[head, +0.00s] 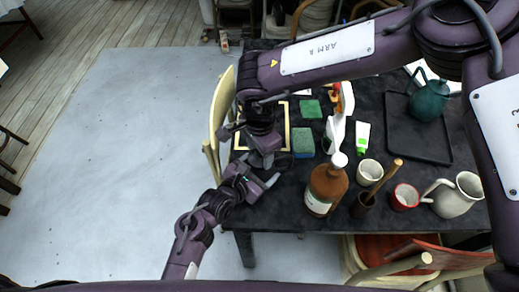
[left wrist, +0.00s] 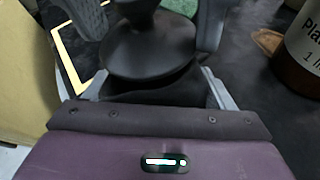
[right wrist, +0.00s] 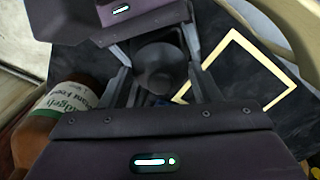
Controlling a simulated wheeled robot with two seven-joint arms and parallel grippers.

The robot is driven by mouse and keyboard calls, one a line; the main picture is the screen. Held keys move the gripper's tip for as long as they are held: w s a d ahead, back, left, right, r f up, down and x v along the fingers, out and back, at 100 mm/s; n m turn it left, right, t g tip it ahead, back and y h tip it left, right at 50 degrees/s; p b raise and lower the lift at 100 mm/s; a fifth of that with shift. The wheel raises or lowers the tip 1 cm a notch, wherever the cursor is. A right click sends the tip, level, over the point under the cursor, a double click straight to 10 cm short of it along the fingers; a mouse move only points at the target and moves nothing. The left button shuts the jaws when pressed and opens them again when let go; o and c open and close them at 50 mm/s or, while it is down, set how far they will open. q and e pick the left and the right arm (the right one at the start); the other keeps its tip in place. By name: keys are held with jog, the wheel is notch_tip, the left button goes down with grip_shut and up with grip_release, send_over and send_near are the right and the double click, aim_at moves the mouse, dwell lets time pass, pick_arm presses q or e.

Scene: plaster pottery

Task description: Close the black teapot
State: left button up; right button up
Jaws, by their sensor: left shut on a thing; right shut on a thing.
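The black teapot's dark round lid with a knob (left wrist: 150,48) shows in the left wrist view, above the dark teapot body (left wrist: 150,88). In the right wrist view the lid (right wrist: 160,70) shows from above. My right gripper (head: 266,156) is shut on the lid, its fingers on either side of it. My left gripper (head: 266,181) is shut on the teapot body, low and facing the right gripper. In the head view the grippers mostly hide the teapot. I cannot tell whether the lid is fully seated on the rim.
A brown bottle (head: 326,187) stands close to the right of my grippers. A pale frame (head: 286,128) and green sponges (head: 303,140) lie behind. Cream cup (head: 369,172), red cup (head: 405,197), white jug (head: 458,197) and a teal pot (head: 428,101) on a black tray (head: 400,143) stand further right.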

jog(key=shift+f, duration=0.65)
jog(key=o, duration=1.1)
jog(key=shift+o, duration=0.2)
notch_tip(320, 180, up, 12)
pick_arm(q)
jog(key=o, duration=1.4)
jog(key=shift+v, duration=3.9)
